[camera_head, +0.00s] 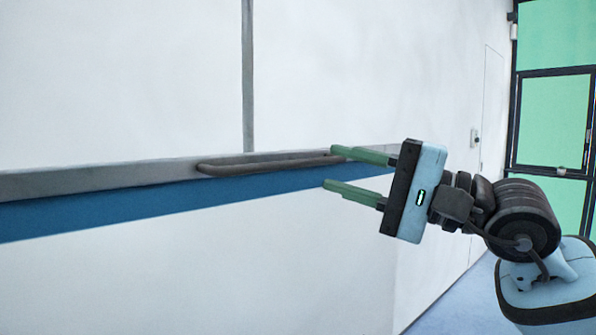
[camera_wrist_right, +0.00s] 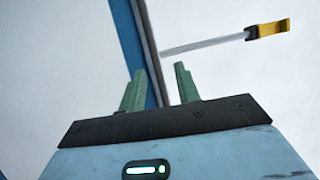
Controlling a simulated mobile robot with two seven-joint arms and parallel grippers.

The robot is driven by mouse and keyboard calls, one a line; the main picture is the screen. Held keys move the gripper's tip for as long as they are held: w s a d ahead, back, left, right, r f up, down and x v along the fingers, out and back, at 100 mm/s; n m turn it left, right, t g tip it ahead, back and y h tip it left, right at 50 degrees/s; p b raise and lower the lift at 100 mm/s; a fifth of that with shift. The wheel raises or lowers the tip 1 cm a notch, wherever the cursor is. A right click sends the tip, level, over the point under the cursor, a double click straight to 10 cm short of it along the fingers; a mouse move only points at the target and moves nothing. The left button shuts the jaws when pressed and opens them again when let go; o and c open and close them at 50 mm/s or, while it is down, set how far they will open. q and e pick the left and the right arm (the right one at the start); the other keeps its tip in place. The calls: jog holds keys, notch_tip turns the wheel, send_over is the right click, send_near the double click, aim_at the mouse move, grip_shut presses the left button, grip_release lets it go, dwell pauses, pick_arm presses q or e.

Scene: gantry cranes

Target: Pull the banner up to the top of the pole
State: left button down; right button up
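In the head view, a broad white panel with a blue strip (camera_head: 120,208) and a grey bar (camera_head: 90,181) along its top looks like the banner. A dark handle (camera_head: 265,163) lies along the bar. A thin grey vertical pole (camera_head: 248,75) rises behind it. My right gripper (camera_head: 328,167) is open, its green fingers spread at the handle's right end; I cannot tell if they touch it. In the right wrist view, the blue strip (camera_wrist_right: 129,40) and grey bar (camera_wrist_right: 149,50) run up between the open fingers. My left gripper is not in view.
In the right wrist view, a grey rod (camera_wrist_right: 205,44) with a yellow end (camera_wrist_right: 270,28) stands out right of the bar. In the head view, a pale wall (camera_head: 400,70) lies behind, with a green-paned, dark-framed door (camera_head: 550,120) at right. Blue floor (camera_head: 455,300) shows at lower right.

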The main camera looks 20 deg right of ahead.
aim_at(301, 165)
jog(key=shift+h, duration=0.3)
jog(key=p+x, duration=0.2)
jog(key=x, duration=0.4)
jog(key=shift+s+a+f, duration=0.1)
jog(key=shift+w+a, duration=0.4)
jog(key=shift+w, duration=0.1)
jog(key=shift+w+a, duration=0.1)
grip_shut()
